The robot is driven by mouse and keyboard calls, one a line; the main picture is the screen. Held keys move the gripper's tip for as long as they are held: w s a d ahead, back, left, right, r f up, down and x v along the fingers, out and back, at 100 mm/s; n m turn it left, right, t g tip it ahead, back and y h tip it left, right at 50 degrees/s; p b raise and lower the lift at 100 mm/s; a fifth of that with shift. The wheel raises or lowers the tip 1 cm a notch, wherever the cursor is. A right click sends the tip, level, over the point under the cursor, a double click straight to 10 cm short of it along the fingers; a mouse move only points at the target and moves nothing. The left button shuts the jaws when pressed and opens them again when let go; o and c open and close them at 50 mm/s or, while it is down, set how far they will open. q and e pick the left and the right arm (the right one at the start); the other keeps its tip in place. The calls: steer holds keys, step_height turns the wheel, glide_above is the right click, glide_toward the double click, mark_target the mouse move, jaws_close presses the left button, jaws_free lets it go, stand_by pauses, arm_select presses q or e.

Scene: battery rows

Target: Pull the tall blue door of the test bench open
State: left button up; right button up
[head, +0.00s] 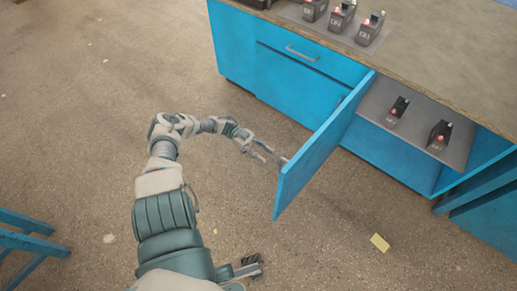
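The tall blue door (318,150) of the test bench stands swung well out from the bench front, hinged at its left side. My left gripper (264,153) is on that outer side, just left of the handle. Its fingers are apart, with nothing seen between them, and a small gap seems to separate them from the handle.
Inside the compartment, a grey shelf (376,104) carries two dark batteries (398,108). The bench top (430,50) carries more batteries (342,15). A closed blue drawer (300,58) is left of the door. A blue stool-like frame (30,240) stands lower left. Floor left is mostly clear.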

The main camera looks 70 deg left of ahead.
arm_select(q)
steer(key=shift+v, duration=1.95)
